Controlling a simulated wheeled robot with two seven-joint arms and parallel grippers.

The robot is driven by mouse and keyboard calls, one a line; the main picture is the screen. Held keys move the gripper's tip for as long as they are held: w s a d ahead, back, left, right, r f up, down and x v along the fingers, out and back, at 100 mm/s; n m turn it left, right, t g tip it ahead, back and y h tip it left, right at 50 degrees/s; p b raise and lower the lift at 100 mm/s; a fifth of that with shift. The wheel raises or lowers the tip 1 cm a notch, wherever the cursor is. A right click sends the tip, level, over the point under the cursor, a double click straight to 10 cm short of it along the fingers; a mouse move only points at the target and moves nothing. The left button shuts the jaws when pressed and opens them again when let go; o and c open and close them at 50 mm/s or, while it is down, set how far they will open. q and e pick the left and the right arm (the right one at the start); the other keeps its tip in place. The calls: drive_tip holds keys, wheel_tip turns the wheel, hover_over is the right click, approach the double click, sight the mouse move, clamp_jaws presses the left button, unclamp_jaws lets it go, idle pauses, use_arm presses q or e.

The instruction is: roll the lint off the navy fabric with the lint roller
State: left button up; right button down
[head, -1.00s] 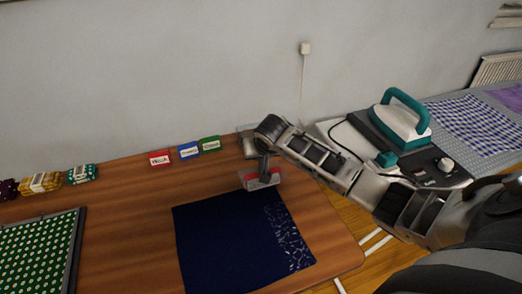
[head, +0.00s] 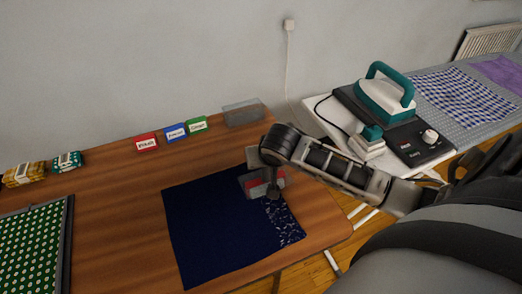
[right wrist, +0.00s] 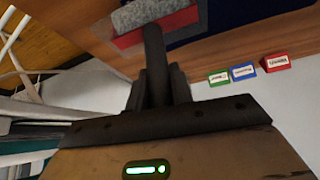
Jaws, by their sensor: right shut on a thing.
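The navy fabric (head: 210,235) lies flat on the wooden table. A band of pale lint (head: 286,224) runs along its right side. My right gripper (head: 272,190) is shut on the lint roller (head: 251,184), a red and grey head over the fabric's upper right part, at the top of the lint band. Whether the roller touches the cloth is hard to tell. In the right wrist view, my right gripper (right wrist: 155,85) holds the dark handle, with the red and grey roller (right wrist: 165,27) beyond it. My left gripper is not in view.
Red, blue and green label cards (head: 175,132) and a grey see-through tray (head: 243,113) stand at the table's back. A green dotted board (head: 35,245) lies at left, with fabric bundles (head: 66,161) behind. A teal iron (head: 388,95) stands at right, beyond the table.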

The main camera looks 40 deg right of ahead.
drive_tip(key=s+a, duration=0.4)
drive_tip(key=s, duration=1.2)
drive_tip(key=shift+s, duration=0.4)
drive_tip(key=shift+w, duration=0.15)
idle(0.5)
